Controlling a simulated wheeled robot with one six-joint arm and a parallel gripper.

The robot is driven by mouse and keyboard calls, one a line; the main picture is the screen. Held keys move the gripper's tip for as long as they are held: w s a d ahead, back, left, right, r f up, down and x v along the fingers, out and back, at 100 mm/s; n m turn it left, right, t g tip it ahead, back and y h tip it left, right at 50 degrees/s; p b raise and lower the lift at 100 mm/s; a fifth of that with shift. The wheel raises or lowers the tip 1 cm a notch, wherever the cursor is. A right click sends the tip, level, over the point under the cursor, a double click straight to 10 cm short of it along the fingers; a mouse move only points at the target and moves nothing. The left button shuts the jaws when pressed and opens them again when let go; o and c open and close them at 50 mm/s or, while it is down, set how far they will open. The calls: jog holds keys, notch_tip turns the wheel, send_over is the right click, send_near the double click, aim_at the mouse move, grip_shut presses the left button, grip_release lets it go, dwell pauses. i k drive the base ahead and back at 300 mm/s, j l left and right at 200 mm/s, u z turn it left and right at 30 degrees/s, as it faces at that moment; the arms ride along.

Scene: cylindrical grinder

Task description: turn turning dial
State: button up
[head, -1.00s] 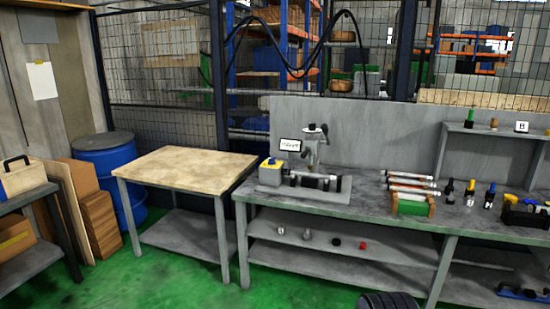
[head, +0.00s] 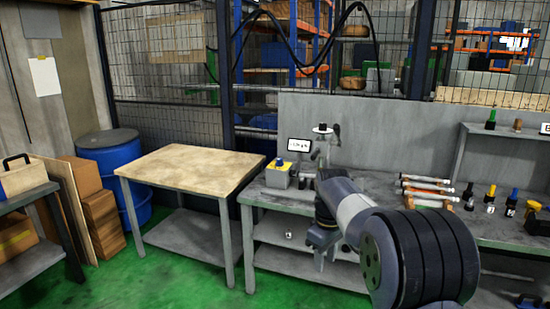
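The cylindrical grinder (head: 278,178) stands at the left end of the grey workbench, a grey box with a yellow top and a dark-blue part on it. An upright post with a round cap (head: 323,129) rises behind it, beside a small white display (head: 299,145). I cannot make out the turning dial for certain; it is too small or covered. My arm reaches from the lower right toward the grinder and hides its right part. I cannot make out the fingers of my gripper; they seem hidden behind my own arm links.
The grey workbench (head: 385,185) runs to the right, with several rods (head: 425,188) on a rack and several small bottles (head: 490,197). A wood-topped table (head: 190,168) stands to the left. A blue drum (head: 112,170) stands behind it. The green floor in front of the table is clear.

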aim_at(280, 163)
jog(key=i, duration=0.55)
jog(key=i+l+u, duration=0.15)
jog(key=i, duration=0.35)
jog(key=i+l, duration=0.1)
jog(key=i, duration=0.45)
jog(key=i+l+u, duration=0.1)
jog(key=i, duration=0.4)
jog(key=i+l+u, duration=0.1)
jog(key=i, duration=0.45)
jog(key=i+l, duration=0.25)
jog(key=i, duration=0.25)
